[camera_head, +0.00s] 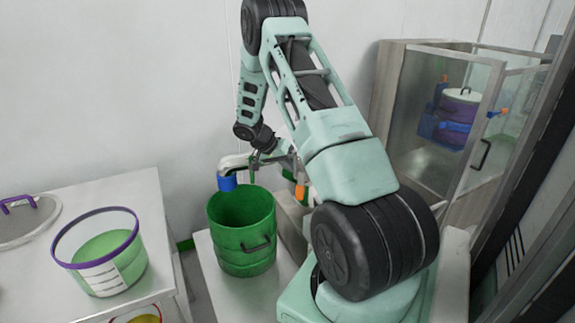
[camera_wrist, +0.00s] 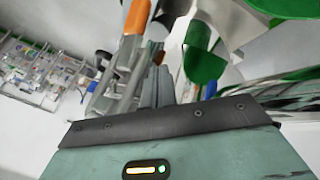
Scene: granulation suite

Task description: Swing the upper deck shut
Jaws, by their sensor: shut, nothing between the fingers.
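I cannot pick out the upper deck for certain; my arm covers much of the equipment behind the green drum (camera_head: 242,235). A pale spout with a blue end (camera_head: 228,184) reaches over the drum's open top. An orange-tipped part (camera_head: 300,192) shows beside my arm. In the wrist view, an orange-ended grey bar (camera_wrist: 134,38), a green curved piece (camera_wrist: 204,62) and pale curved surfaces lie close around my gripper (camera_wrist: 154,62). My gripper is shut and empty, near the spout and drum in the head view; whether it touches anything is unclear.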

